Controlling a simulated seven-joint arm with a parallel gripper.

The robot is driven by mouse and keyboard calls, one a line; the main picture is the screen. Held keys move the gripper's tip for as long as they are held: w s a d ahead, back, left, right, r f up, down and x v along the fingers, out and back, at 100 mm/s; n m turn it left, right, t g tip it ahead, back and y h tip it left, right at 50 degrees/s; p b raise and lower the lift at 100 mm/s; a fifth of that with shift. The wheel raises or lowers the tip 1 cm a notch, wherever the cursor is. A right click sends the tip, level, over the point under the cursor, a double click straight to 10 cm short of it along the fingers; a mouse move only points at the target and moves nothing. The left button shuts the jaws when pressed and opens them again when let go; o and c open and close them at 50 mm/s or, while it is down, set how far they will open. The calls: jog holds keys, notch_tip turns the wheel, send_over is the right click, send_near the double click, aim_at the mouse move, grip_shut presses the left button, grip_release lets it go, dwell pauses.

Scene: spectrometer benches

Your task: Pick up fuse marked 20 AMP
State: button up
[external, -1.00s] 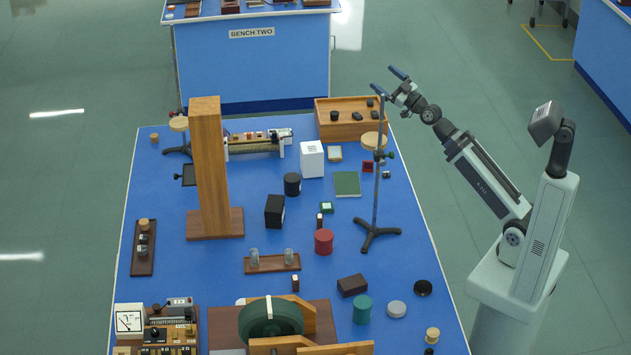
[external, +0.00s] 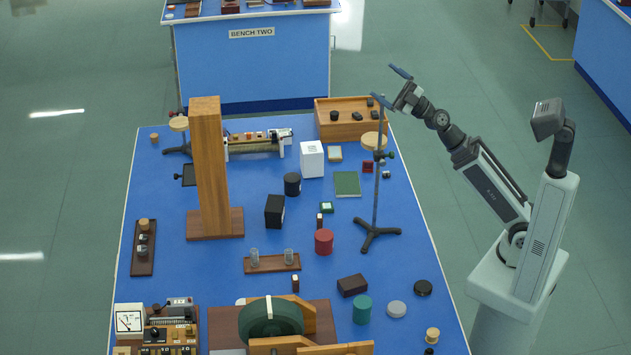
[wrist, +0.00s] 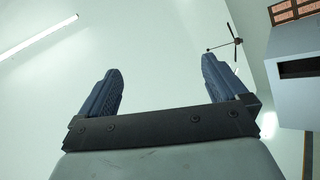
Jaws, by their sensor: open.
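My gripper (external: 391,87) is raised beyond the far right part of the blue bench in the external view, fingers apart and nothing between them. Its two blue fingers also show spread and empty in the wrist view (wrist: 160,66). No marking reading 20 AMP can be made out in either view. Two small upright pieces stand on the bench and could be fuses: one dark red and white (external: 319,221) by the red cylinder, one dark and pale (external: 295,283) in front of the glass rack. I cannot tell which is the fuse. My gripper is far from both.
A tall stand (external: 376,205) rises close to my gripper. A wooden tray (external: 350,130), a wooden column (external: 210,170) and a large green wheel (external: 258,323) also stand on the bench. The wrist view shows a pale ceiling with a light strip (wrist: 38,37) and a fan (wrist: 236,40).

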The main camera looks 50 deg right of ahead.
jog(key=w+a+f+n+g+y, duration=0.1)
jog(key=w+a+f+n+g, duration=0.1)
jog(key=a+f+n+g, duration=0.6)
jog(key=n+g+h, duration=0.4)
jog(key=n+h, duration=0.6)
jog(key=h, duration=0.4)
send_over(325, 228)
jog(key=s, duration=0.8)
notch_tip(325, 228, down, 44)
jog(key=x, duration=0.7)
jog(key=shift+d+f, duration=0.2)
jog(key=shift+f, duration=0.25)
jog(key=shift+x, duration=2.6)
jog(key=shift+d+r, duration=0.1)
jog(key=shift+r, duration=0.05)
jog(key=c, duration=1.1)
